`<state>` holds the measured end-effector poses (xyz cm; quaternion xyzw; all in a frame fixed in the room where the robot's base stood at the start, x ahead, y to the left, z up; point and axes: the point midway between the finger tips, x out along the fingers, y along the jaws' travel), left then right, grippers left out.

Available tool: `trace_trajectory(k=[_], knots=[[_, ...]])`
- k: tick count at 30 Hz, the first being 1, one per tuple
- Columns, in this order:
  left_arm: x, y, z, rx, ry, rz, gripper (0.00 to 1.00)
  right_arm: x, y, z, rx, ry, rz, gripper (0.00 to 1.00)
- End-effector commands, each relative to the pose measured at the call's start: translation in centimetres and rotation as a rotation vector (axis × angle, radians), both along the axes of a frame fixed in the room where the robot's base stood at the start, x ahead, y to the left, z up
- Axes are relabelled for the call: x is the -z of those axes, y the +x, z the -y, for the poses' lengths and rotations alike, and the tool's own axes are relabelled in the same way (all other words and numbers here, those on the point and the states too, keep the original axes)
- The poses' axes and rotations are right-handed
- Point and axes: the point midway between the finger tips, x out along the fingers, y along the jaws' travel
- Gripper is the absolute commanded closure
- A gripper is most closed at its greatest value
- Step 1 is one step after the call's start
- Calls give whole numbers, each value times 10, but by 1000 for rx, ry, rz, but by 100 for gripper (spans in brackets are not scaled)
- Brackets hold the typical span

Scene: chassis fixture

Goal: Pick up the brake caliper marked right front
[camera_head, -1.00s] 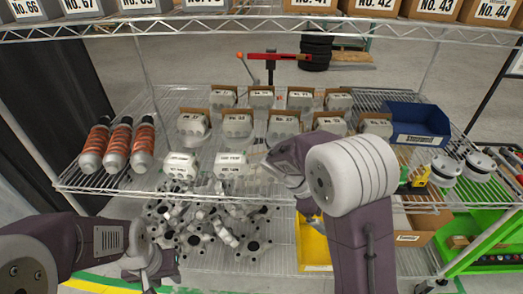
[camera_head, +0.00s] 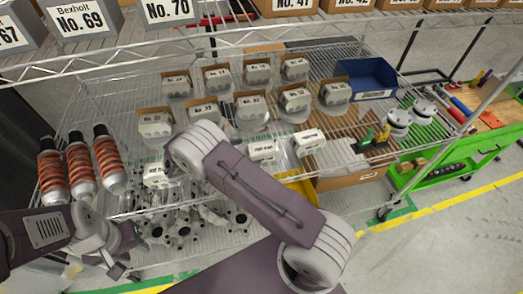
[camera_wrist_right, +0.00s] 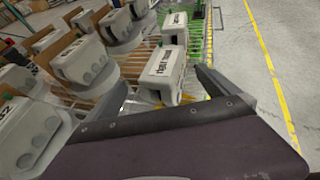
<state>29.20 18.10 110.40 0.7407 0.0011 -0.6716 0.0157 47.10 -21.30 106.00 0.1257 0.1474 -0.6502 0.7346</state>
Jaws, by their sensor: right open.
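Grey brake calipers with white labels stand on the wire shelf. In the right wrist view, a caliper (camera_wrist_right: 162,75) lies ahead between my fingers; its label seems to start with "right", the second word is unclear. Another labelled caliper (camera_wrist_right: 174,29) is just beyond it. My right gripper (camera_wrist_right: 162,84) is open and empty, its fingers on either side of the near caliper's view. In the head view, labelled front-row calipers (camera_head: 262,151) (camera_head: 309,142) (camera_head: 156,176) show, their words too small to read; my right arm hides the right gripper. My left gripper (camera_head: 118,262) hangs at lower left, its jaws unclear.
Several calipers in cardboard holders (camera_head: 250,104) fill the rows behind. Orange-spring shock absorbers (camera_head: 80,170) stand at left. A blue bin (camera_head: 367,80) and round parts (camera_head: 399,119) are at right. Silver knuckle parts (camera_head: 190,226) lie below. An upper shelf edge (camera_head: 250,32) crosses above.

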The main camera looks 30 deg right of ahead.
Motion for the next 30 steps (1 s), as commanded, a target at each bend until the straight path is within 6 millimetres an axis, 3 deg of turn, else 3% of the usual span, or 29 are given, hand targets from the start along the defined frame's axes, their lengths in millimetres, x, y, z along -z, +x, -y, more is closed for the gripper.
trace_trajectory(k=[5,9,12,20,30], knots=[[-11,0,0,0,0,0,64,-1,2,12,1,0,-2,1],[-30,0,0,0,0,0,64,3,6,38,4,0,-3,1],[-32,0,0,0,0,0,64,12,8,50,3,1,-1,1],[-31,0,0,0,0,0,64,17,9,54,1,1,0,1],[-31,0,0,0,0,0,64,17,9,53,1,2,-1,92]])
